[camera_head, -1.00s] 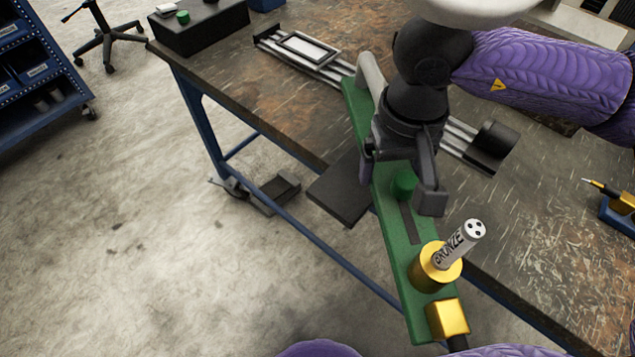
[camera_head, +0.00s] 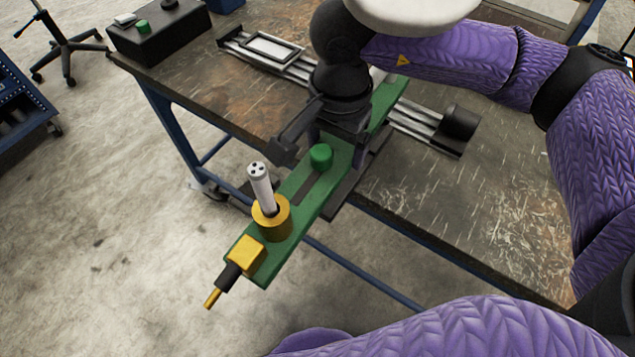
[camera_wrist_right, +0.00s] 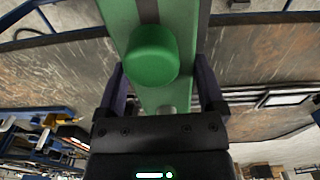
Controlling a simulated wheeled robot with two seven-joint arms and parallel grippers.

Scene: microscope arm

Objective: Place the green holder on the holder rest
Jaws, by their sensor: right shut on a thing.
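The green holder (camera_head: 326,188) is a long green bar with a round green knob (camera_head: 320,157), a white cylinder in a brass ring (camera_head: 271,217) and a brass block at its near end. My right gripper (camera_head: 335,143) is shut on the holder behind the knob. The right wrist view shows its fingers (camera_wrist_right: 163,90) on both sides of the green bar (camera_wrist_right: 178,14). The holder lies diagonally, its near end past the table edge over the floor. A dark flat plate (camera_head: 343,207) at the table edge shows partly beneath it. I cannot tell whether they touch, or which thing is the rest.
The worn table (camera_head: 460,215) has clear room at right. A metal rail with a framed plate (camera_head: 272,50) and a black end block (camera_head: 458,128) lies behind the holder. A black box (camera_head: 160,32) stands at the back left. My right arm spans the right side.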

